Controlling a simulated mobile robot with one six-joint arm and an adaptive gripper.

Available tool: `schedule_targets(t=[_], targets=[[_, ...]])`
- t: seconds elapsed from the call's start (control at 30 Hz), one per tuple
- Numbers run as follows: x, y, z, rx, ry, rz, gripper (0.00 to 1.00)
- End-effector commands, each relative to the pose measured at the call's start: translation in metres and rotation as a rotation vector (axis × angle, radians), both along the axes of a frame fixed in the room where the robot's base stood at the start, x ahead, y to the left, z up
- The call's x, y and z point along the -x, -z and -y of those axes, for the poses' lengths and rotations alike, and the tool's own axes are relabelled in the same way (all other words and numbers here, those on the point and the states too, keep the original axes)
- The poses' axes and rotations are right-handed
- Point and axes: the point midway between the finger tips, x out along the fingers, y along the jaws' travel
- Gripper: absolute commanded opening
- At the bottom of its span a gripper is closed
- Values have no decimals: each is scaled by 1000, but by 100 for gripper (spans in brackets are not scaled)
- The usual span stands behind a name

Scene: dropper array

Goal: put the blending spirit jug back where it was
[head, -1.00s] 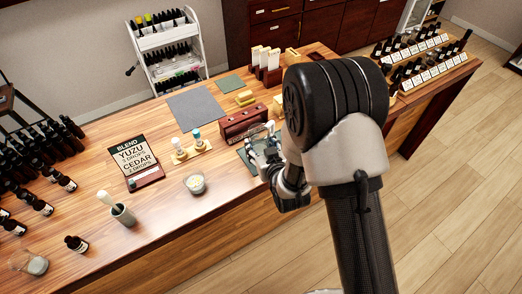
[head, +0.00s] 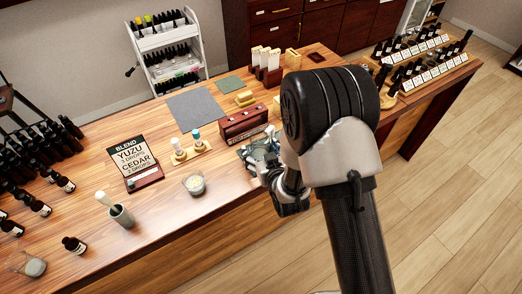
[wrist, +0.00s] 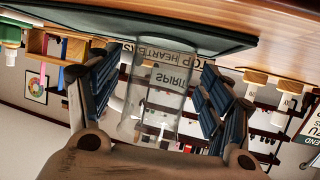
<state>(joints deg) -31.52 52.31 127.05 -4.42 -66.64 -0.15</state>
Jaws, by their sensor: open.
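The blending spirit jug (wrist: 158,92) is a clear glass vessel with a SPIRIT label. It shows upside down in the wrist view, as does the whole scene there. Its base meets the dark green mat (wrist: 90,32), and it appears to stand upright on it. My gripper (wrist: 155,105) is open, with one blue-padded finger on each side of the jug. A gap shows on the right; contact on the left is hard to judge. In the head view my gripper (head: 262,158) is low over the counter's front edge and hides most of the jug and mat.
A red-brown box (head: 242,122) stands just behind the gripper. A blend sign (head: 134,160) stands farther left. A grey mat (head: 200,108) lies bare behind.

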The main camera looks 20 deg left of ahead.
Motion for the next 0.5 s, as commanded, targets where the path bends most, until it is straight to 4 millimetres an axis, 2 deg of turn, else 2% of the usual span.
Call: schedule_targets(t=[0.27,0.5], targets=[[0,-5,0,0,0,0,73],[36,-22,26,2,0,-2,73]])
